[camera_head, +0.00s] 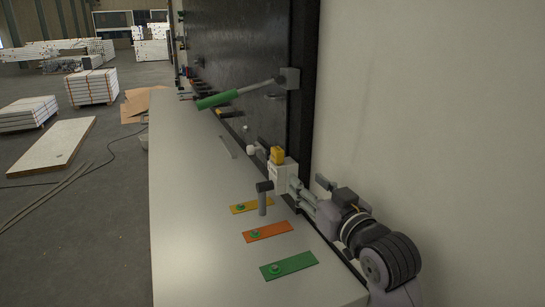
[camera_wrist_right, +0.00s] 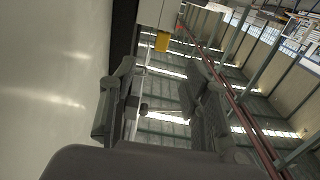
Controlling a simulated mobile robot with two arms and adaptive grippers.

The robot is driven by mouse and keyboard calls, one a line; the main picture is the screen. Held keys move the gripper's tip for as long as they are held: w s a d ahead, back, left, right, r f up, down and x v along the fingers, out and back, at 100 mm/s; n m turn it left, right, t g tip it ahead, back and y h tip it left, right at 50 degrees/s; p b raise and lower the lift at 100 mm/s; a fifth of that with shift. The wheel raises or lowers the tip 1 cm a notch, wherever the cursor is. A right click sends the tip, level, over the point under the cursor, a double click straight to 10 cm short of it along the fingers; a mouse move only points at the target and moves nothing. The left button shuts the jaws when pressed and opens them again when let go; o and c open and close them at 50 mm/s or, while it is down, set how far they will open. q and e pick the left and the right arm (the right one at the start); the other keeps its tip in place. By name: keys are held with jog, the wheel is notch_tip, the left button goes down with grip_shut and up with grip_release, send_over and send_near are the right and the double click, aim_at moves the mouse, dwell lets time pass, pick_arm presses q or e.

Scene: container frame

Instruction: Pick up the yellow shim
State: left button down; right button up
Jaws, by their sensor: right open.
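The yellow shim (camera_head: 251,206) is a flat yellow-orange plate with a green knob on its left part. It lies on the white table (camera_head: 190,215), farthest of three plates in the head view. The shim cannot be made out in the wrist view. My left gripper is out of view.
An orange plate (camera_head: 268,232) and a green plate (camera_head: 289,265) lie nearer. A pale box (camera_head: 283,179) with a yellow top (camera_head: 277,155) stands by my right gripper. A green-handled lever (camera_head: 217,100) sticks out from the dark panel. The table's left part is clear.

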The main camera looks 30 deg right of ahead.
jog(key=w, duration=0.1)
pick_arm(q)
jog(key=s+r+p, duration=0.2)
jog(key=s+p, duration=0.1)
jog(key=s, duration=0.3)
pick_arm(e)
send_near(280, 154)
jog(key=w, duration=0.5)
jog(key=f, duration=0.1)
jog(key=shift+w+d+p, duration=0.3)
jog(key=shift+w+d, duration=0.1)
jog(key=shift+w, duration=0.5)
jog(key=shift+w+r+p, duration=0.2)
jog(key=shift+w+p, duration=0.05)
jog(key=shift+p, duration=0.25)
jog(key=w, duration=0.1)
jog(key=w+p, duration=0.2)
jog(key=shift+w+r, duration=0.25)
jog(key=shift+r, duration=0.05)
jog(key=shift+w+f+p, duration=0.2)
jog(key=shift+w+p, duration=0.15)
jog(key=shift+w, duration=0.25)
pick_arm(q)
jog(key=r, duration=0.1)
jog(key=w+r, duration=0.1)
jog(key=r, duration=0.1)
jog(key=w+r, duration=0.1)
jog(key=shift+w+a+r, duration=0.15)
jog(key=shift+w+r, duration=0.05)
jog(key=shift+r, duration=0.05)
